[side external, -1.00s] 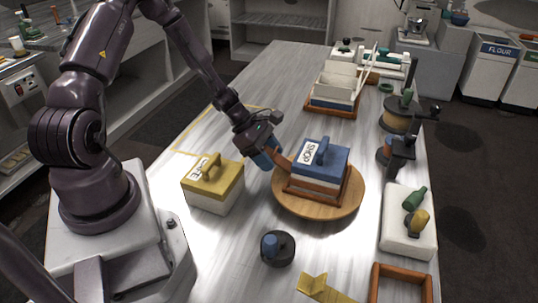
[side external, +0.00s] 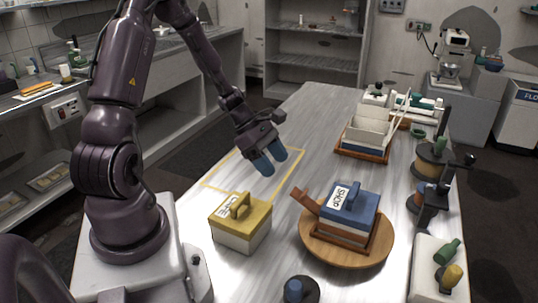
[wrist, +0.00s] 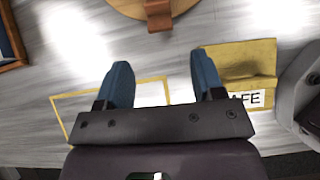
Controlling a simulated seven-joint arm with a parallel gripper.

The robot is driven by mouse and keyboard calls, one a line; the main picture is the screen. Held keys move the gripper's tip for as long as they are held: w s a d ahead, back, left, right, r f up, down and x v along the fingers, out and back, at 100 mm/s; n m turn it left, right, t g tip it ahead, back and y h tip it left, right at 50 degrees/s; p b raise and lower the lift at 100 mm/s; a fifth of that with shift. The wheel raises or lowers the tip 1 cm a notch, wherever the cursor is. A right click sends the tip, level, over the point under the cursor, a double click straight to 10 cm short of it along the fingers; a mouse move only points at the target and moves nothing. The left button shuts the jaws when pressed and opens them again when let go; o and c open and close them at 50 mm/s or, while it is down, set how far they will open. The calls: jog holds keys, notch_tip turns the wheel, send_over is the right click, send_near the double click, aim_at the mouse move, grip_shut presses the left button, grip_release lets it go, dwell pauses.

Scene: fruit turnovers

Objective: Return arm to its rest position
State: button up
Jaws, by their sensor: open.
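My gripper (side external: 270,163) is open and empty, with its blue fingers pointing down above the yellow outlined area (side external: 292,172) on the table. The wrist view shows the gripper (wrist: 158,68) with its fingers wide apart and nothing between them. It is apart from the blue-lidded SHOP box (side external: 352,205), which sits in a brown tray on the round wooden board (side external: 384,252). The tray's brown handle (side external: 306,199) sticks out toward the left; it also shows in the wrist view (wrist: 158,14).
A yellow-lidded box (side external: 240,222) stands in front of the gripper, left of the board. A dark knobbed object (side external: 298,291) is at the front. A tray with white upright pieces (side external: 365,140) stands farther back. The table's right edge is crowded; the back left is clear.

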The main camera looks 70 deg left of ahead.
jog(key=shift+v, duration=0.9)
jog(key=s+d+r+m+y, duration=0.3)
jog(key=s+d+r+m, duration=0.2)
jog(key=m, duration=0.8)
jog(key=s+d+r+m+y, duration=0.2)
jog(key=s+d+r+m, duration=0.4)
jog(key=d+r+m, duration=0.5)
notch_tip(320, 180, up, 4)
jog(key=shift+d+r+m+y, duration=0.15)
jog(key=shift+m+y, duration=0.25)
jog(key=shift+m, duration=0.8)
